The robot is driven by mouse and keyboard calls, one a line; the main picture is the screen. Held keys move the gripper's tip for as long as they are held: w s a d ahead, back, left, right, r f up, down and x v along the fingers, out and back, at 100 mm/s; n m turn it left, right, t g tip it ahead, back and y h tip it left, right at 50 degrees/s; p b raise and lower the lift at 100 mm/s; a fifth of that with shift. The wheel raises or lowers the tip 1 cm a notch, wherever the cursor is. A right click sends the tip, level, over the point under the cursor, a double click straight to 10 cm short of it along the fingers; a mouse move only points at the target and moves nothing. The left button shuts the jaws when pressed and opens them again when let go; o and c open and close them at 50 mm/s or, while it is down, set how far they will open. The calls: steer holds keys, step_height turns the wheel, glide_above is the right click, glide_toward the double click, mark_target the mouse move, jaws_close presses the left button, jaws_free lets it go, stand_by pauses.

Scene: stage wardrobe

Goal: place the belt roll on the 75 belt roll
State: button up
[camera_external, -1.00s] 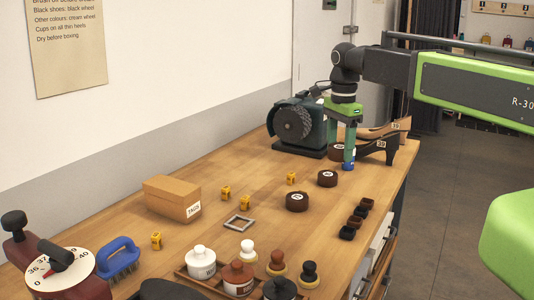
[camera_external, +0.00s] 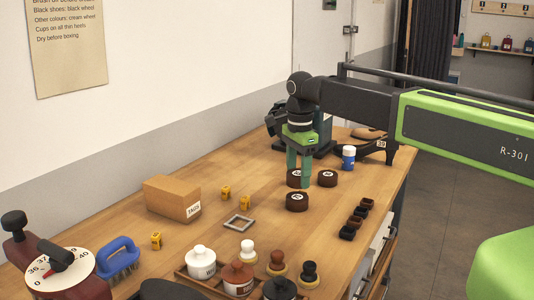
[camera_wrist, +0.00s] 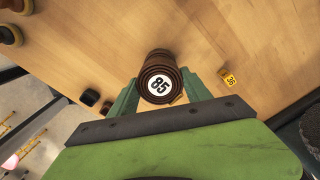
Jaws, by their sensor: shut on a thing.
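My gripper (camera_external: 299,183) is shut on a dark brown belt roll (camera_external: 292,181), held upright between its two green fingers. In the wrist view this belt roll (camera_wrist: 160,86) shows a white label reading 85. More brown banding shows past its far edge; I cannot tell if that is another roll below. Two other dark brown rolls stand on the bench: one (camera_external: 297,202) just in front of the gripper and one (camera_external: 327,178) to its right. Their numbers are too small to read, so I cannot tell which is the 75 belt roll.
A blue-and-white cup (camera_external: 348,157) and shoes (camera_external: 375,148) stand behind to the right. Small dark blocks (camera_external: 355,222) lie near the right bench edge. A cardboard box (camera_external: 172,198), yellow number tags (camera_external: 244,202) and a grey frame (camera_external: 238,222) lie left. A dark machine (camera_external: 283,122) stands behind.

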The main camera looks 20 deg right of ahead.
mark_target(298, 185)
steer(key=shift+f+b, duration=1.6)
steer(key=shift+f, duration=0.45)
steer(key=o, duration=1.5)
steer(key=shift+r, duration=0.15)
steer(key=shift+c, duration=0.2)
step_height(298, 185, up, 12)
steer(key=p, duration=1.2)
steer(key=shift+r+p, duration=0.25)
steer(key=shift+p, duration=0.1)
steer(key=shift+f, duration=0.1)
steer(key=s+d+n, duration=0.3)
steer(key=d+n, duration=0.2)
steer(key=d, duration=0.4)
steer(key=s+d+n, duration=0.4)
steer(key=d+n, duration=0.1)
steer(key=d, duration=0.4)
steer(key=s+d+n, duration=0.4)
steer(key=d+n, duration=0.1)
steer(key=d, duration=0.4)
steer(key=shift+d+n, duration=0.2)
steer(key=shift+n, duration=0.2)
